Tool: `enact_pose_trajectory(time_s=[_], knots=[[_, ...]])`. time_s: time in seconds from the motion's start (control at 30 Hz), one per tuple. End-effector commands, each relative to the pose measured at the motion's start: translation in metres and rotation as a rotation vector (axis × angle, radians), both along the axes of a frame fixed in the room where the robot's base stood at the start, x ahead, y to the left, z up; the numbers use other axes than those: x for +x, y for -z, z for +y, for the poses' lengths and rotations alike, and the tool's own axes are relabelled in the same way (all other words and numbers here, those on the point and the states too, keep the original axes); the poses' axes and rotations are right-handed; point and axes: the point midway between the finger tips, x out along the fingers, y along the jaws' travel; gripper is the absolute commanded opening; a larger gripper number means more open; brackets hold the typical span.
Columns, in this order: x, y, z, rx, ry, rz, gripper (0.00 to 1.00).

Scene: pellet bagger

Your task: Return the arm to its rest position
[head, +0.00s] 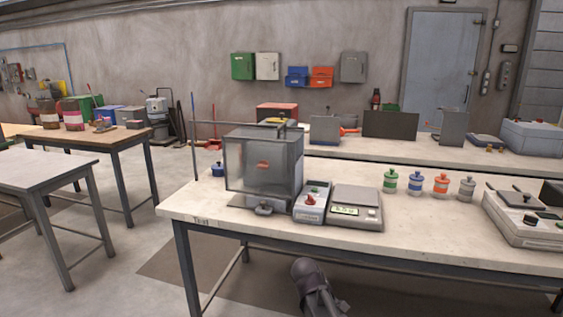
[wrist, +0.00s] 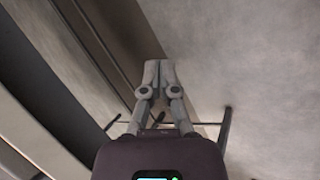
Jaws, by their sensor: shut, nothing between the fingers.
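My gripper (wrist: 159,70) shows in the wrist view, with its two fingers together at the tips and nothing between them. Behind it are a pale grey, blurred surface and dark bars; I cannot tell for sure what they belong to. In the head view a dark grey rounded part of my arm (head: 312,284) shows at the bottom middle, low in front of the workbench (head: 420,242). The fingers cannot be made out in the head view.
On the workbench stand a clear-walled box machine (head: 262,170), a control box with a red button (head: 311,203), a scale (head: 355,208), several coloured jars (head: 415,183) and a grey device (head: 525,213). A bare table (head: 40,170) stands at left. Floor between them is clear.

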Motion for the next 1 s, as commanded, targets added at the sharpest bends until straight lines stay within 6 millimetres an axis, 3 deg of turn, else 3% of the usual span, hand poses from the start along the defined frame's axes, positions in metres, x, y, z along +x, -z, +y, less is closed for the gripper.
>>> enact_pose_trajectory(time_s=[0.03,0.1,0.5,0.67,1.0], knots=[[-0.021,0.005,-0.011,0.069,0.087,0.0,0.0],[-0.039,0.012,-0.017,0.159,0.2,0.003,0.0],[-0.101,0.024,-0.027,0.453,0.604,0.038,0.0],[-0.119,0.025,-0.027,0.532,0.72,0.056,0.0],[-0.116,-0.008,-0.026,0.532,0.717,0.056,0.0]])
